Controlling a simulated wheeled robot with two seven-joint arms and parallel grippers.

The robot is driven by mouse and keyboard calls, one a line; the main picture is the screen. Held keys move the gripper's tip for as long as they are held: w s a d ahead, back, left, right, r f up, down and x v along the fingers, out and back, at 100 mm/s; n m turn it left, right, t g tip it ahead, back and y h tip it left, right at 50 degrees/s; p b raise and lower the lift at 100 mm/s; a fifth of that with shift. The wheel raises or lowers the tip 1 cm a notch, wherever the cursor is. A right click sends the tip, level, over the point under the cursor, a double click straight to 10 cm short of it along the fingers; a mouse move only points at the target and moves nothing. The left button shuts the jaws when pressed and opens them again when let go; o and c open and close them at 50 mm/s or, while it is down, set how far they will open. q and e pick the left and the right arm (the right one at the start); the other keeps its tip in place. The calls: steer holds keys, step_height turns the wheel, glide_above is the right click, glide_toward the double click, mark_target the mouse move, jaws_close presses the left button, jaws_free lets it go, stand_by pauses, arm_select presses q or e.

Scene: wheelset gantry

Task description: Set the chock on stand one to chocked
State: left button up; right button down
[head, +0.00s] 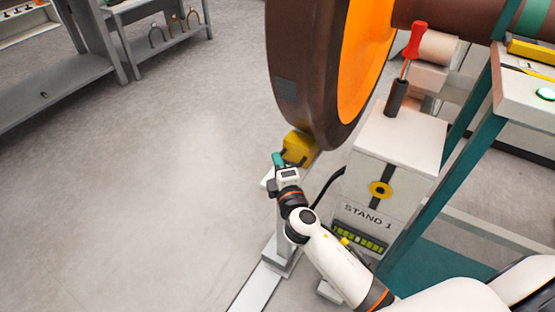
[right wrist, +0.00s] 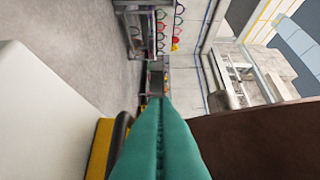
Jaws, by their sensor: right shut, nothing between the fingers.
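The yellow chock (head: 298,149) sits at the lower edge of the large brown and orange wheel (head: 290,95), beside stand one (head: 385,175). I cannot tell whether it touches the wheel. My right gripper (head: 278,160) is at the chock's left end with its teal fingers shut and empty. In the right wrist view the shut fingers (right wrist: 160,105) point away from the camera. The yellow chock (right wrist: 98,150) and a dark bar (right wrist: 121,130) show just left of them, and the brown wheel (right wrist: 270,135) is on the right. My left gripper is out of view.
A teal frame (head: 440,190) and a panel with a green button (head: 546,94) are at the right. Grey shelving (head: 70,80) stands at the far left. The floor between is clear.

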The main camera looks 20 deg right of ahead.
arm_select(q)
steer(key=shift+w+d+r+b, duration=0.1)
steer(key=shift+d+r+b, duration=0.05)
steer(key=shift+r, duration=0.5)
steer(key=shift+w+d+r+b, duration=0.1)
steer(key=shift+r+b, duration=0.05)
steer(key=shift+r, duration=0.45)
arm_select(e)
steer(key=s, duration=0.8)
steer(key=shift+s+a+f, duration=0.15)
steer(key=shift+s+a, duration=0.15)
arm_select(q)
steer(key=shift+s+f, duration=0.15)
